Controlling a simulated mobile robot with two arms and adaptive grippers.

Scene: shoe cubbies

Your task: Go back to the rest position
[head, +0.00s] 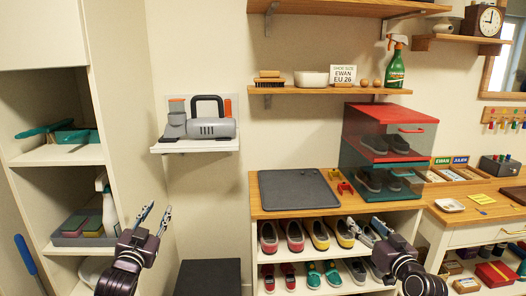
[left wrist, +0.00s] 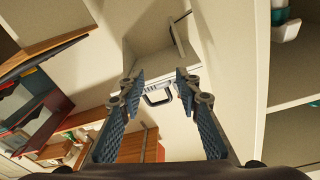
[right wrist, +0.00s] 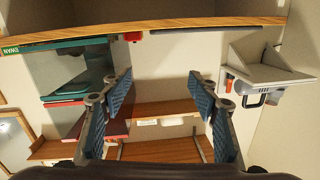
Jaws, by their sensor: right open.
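My left gripper (head: 154,216) is raised in front of the wall, left of the shoe cubby, in the head view. Its fingers stand apart with nothing between them in the left wrist view (left wrist: 161,88). My right gripper (head: 377,236) is in front of the right part of the shoe cubby (head: 335,213) in the head view and covers some of its shoes. In the right wrist view (right wrist: 159,88) its fingers are wide apart and empty.
A grey mat (head: 298,189) lies on the cubby top beside stacked red and teal shoe boxes (head: 352,147). A grey handheld machine (head: 205,126) stands on a small wall shelf. A dark box (head: 208,277) stands below. An open cabinet (head: 60,155) is at left, a desk (head: 470,228) at right.

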